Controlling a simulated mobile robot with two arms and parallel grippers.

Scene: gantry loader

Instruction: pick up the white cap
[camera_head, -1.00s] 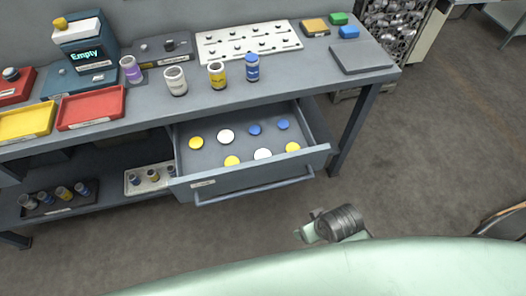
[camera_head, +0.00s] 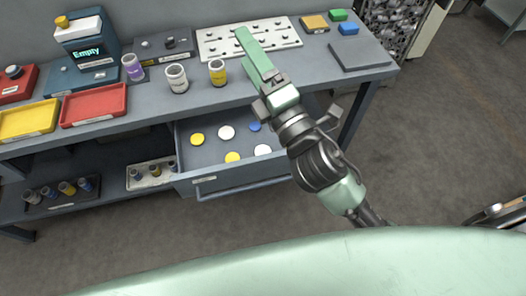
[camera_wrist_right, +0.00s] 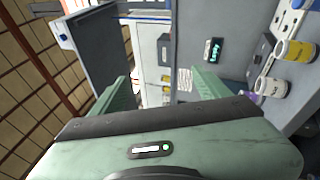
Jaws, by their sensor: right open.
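Two white caps lie flat in the open drawer (camera_head: 215,184). One white cap (camera_head: 226,132) is towards the back, and another white cap (camera_head: 263,149) is nearer the front, left of my right arm. My left gripper is not in view.
Yellow caps (camera_head: 197,139) and a blue cap (camera_head: 255,127) share the drawer; my arm covers its right part. On the workbench (camera_head: 150,104) stand white (camera_head: 177,78), yellow (camera_head: 217,72) and purple (camera_head: 133,67) labelled jars. A pegboard (camera_head: 215,42) lies behind.

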